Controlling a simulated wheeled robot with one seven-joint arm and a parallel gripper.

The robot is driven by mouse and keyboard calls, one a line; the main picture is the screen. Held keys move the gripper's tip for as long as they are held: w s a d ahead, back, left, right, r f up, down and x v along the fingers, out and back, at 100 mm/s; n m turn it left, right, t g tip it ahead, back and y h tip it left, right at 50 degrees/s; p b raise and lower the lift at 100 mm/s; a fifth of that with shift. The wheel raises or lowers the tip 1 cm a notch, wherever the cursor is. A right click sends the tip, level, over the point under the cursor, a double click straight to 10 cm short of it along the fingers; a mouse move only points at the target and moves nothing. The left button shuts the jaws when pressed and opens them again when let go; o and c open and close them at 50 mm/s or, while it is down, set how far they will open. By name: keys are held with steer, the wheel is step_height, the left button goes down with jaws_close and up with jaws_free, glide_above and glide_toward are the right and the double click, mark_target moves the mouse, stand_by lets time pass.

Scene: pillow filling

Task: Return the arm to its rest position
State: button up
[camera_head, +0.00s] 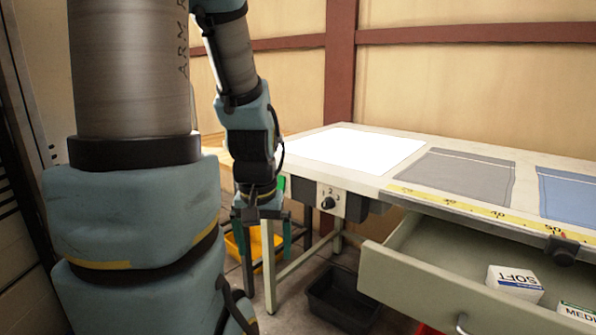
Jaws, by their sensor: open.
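My arm is blue and grey; its large links fill the left of the head view. My gripper (263,250) hangs pointing down in front of the workbench's left end. Its two dark fingers are apart, with nothing visible between them.
The workbench (407,187) carries a white panel (353,147), grey cloth (455,178), blue cloth (570,195) and yellow ruler strip (440,201). Its open drawer (425,282) juts out, holding a SOFT box (514,283). A black bin (342,300) and yellow bin (234,247) sit below.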

step_height(320, 180, up, 14)
steer(key=p, duration=1.3)
steer(key=shift+c, duration=0.3)
